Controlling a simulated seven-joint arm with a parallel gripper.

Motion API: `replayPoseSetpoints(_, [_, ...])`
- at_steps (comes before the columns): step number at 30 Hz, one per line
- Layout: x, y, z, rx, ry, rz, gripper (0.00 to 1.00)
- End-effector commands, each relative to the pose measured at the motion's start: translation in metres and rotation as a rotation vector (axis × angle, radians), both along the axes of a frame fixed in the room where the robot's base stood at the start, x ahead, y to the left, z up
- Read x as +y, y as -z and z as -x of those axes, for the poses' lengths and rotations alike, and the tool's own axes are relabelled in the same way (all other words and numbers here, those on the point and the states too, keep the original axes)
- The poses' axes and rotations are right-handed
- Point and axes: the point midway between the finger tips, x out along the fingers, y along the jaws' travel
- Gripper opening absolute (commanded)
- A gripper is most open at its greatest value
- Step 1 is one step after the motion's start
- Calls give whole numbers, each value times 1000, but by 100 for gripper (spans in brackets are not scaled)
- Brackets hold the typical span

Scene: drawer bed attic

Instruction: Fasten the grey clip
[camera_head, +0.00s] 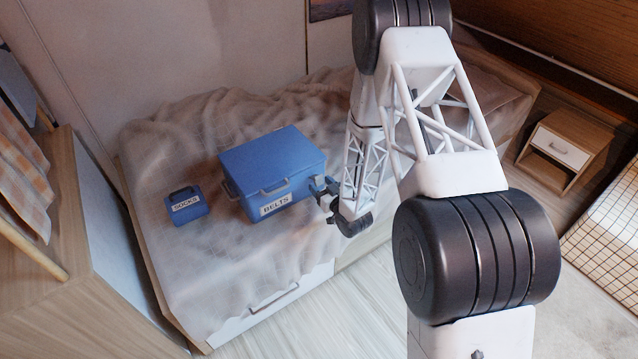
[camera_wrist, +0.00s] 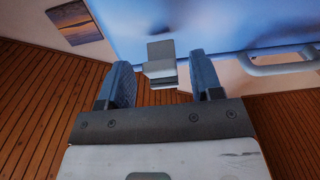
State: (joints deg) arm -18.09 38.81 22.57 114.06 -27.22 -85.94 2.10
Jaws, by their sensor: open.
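A blue box labelled BELTS (camera_head: 262,162) stands on the bed, its lid appearing down. Its blue side fills the top of the wrist view (camera_wrist: 225,22). A grey clip (camera_wrist: 161,50) with a flat plate and a protruding lower part lies against that side.
A grey handle (camera_wrist: 282,62) juts from the box, right of the fingers in the wrist view. A smaller blue box labelled SOCKS (camera_head: 186,205) stands left on the rumpled bed (camera_head: 225,275). A nightstand (camera_head: 563,150) is at the right. The bed's front is clear.

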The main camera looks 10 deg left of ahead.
Motion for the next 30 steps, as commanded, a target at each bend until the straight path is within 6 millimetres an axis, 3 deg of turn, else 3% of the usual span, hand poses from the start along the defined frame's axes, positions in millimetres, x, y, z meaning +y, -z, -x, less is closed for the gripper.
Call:
replayPoseSetpoints(6, [10, 0, -10, 0, 0, 0, 60])
replayPoseSetpoints(16, [11, 0, -11, 0, 0, 0, 60])
replayPoseSetpoints(25, [11, 0, -11, 0, 0, 0, 14])
replayPoseSetpoints(30, [11, 0, -11, 1, 0, 1, 10])
